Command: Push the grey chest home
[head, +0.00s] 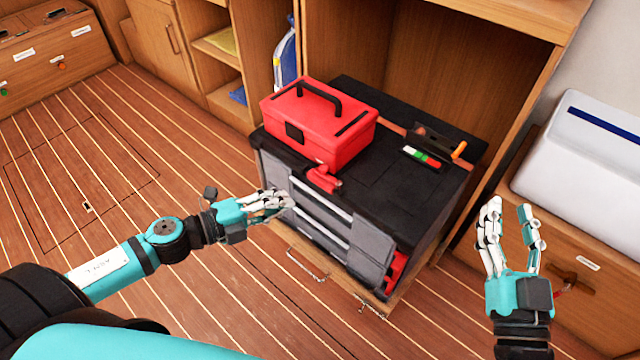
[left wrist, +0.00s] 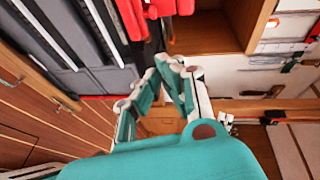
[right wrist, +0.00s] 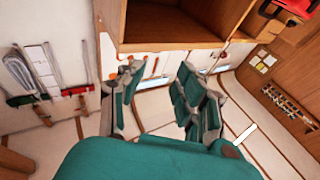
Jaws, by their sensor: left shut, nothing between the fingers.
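The grey chest (head: 372,252) has a black top, grey drawer fronts with pale handle bars and red parts at its lower right corner. It stands at a wooden bay, and its front part juts out from under the cabinet. My left gripper (head: 289,200) is shut and empty, at the left part of the drawer fronts; I cannot tell whether it touches. The left wrist view shows the grey drawer fronts (left wrist: 66,28) close to the shut fingers (left wrist: 168,68). My right gripper (head: 512,212) is open and empty, right of the chest and apart from it.
A red toolbox (head: 318,128) with a black handle sits on the chest's top, beside small tools (head: 425,157). A wooden drawer front with handles (head: 305,265) lies below the chest. A white box (head: 585,155) stands on the right cabinet. The plank floor (head: 110,160) at left is clear.

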